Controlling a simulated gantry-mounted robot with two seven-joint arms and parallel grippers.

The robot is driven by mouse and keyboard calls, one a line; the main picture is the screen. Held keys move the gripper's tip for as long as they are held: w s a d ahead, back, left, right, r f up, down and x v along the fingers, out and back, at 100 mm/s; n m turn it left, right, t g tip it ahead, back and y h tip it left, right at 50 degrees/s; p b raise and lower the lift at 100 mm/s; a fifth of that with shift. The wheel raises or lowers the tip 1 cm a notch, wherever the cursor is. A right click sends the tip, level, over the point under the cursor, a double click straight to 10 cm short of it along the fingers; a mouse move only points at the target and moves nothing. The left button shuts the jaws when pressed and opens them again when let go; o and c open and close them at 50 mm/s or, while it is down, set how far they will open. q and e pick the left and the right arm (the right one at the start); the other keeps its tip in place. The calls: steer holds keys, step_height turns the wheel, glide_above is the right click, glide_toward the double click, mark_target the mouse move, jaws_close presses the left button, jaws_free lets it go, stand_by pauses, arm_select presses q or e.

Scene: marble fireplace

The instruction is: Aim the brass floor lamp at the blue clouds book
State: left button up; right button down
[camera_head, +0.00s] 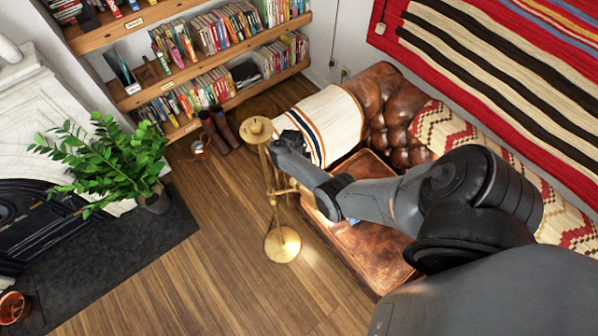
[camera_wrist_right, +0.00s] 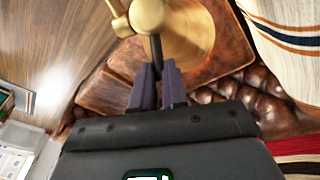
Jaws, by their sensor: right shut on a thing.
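The brass floor lamp (camera_head: 282,244) stands upright on the wooden floor in front of the leather sofa. Its round brass top (camera_head: 258,130) is close to my right gripper (camera_head: 279,146). In the right wrist view, my right gripper (camera_wrist_right: 155,82) is shut on a thin dark handle (camera_wrist_right: 156,48) below a brass ball joint (camera_wrist_right: 147,15). The wide brass lamp head (camera_wrist_right: 195,38) is beside it. A small blue patch (camera_head: 352,221) shows on the sofa seat behind my right arm; I cannot tell whether it is the blue clouds book. My left gripper is not in view.
The brown leather sofa (camera_head: 375,255) lies right of the lamp, with a striped blanket (camera_head: 330,118). Bookshelves (camera_head: 205,80) line the back wall. A potted plant (camera_head: 110,160) stands by the fireplace at left. The wooden floor (camera_head: 190,270) left of the lamp is clear.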

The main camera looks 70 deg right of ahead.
steer(key=c, duration=1.1)
jaws_free()
steer(key=shift+c, duration=0.2)
steer(key=shift+r, duration=0.1)
step_height(320, 180, up, 4)
steer(key=shift+r+p, duration=0.15)
steer(key=shift+p, duration=0.85)
steer(key=s+r+p, duration=0.5)
steer(key=s+r, duration=0.1)
steer(key=s, duration=0.5)
steer(key=shift+s+d+r, duration=0.3)
steer(key=shift+d, duration=0.1)
